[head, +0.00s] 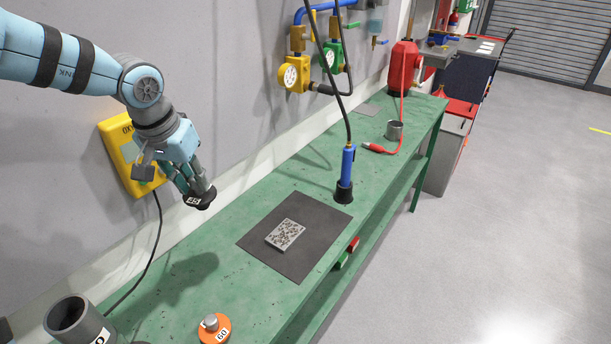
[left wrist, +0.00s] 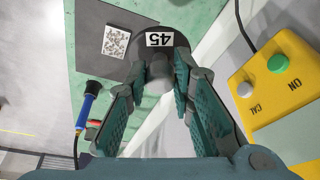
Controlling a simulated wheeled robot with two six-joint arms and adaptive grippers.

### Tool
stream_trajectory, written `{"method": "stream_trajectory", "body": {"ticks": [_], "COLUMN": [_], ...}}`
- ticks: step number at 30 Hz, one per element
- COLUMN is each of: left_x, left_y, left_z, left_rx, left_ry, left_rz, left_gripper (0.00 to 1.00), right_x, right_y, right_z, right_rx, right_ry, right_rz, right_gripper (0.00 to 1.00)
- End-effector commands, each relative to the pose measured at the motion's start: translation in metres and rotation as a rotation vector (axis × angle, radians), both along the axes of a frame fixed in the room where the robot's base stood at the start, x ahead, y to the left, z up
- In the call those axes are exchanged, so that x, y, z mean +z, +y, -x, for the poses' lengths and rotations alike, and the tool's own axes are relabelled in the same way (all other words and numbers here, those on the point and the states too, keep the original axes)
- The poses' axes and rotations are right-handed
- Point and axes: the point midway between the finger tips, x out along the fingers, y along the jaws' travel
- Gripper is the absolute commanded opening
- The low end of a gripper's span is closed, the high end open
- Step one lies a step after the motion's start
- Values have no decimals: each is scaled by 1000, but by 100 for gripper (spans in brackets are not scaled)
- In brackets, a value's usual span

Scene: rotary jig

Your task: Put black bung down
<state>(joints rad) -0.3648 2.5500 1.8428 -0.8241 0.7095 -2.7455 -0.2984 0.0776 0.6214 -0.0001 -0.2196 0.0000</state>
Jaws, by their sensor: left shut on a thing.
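The black bung (head: 200,199) is a dark disc with a white label; in the left wrist view the bung (left wrist: 152,58) shows the label "45" and a grey knob. My left gripper (head: 192,182) is shut on that knob and holds the bung above the green bench (head: 187,262), near the wall. In the left wrist view the gripper's teal fingers (left wrist: 168,82) close around the knob. My right gripper is not in view.
A dark mat (head: 258,258) bears a speckled grey block (head: 285,234). A blue-handled tool (head: 346,175) hangs on a cable at its edge. An orange bung (head: 213,328) and a grey tube (head: 78,320) stand in front. A yellow box (head: 122,150) is on the wall.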

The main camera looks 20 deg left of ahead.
Motion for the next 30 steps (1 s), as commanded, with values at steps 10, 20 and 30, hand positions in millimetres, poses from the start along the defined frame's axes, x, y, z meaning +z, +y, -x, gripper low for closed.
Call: {"method": "stream_trajectory", "body": {"ticks": [10,20,30], "left_x": [-27,-126,-198], "left_y": [39,39,39], "left_z": [-32,-30,-30], "left_rx": [-7,-6,-6], "left_ry": [-5,0,-2], "left_rz": [12,14,13], "left_gripper": [0,0,0], "right_x": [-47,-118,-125], "right_y": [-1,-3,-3], "right_z": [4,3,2], "right_rx": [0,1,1], "right_ry": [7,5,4], "right_rz": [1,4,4], "right_gripper": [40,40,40]}}
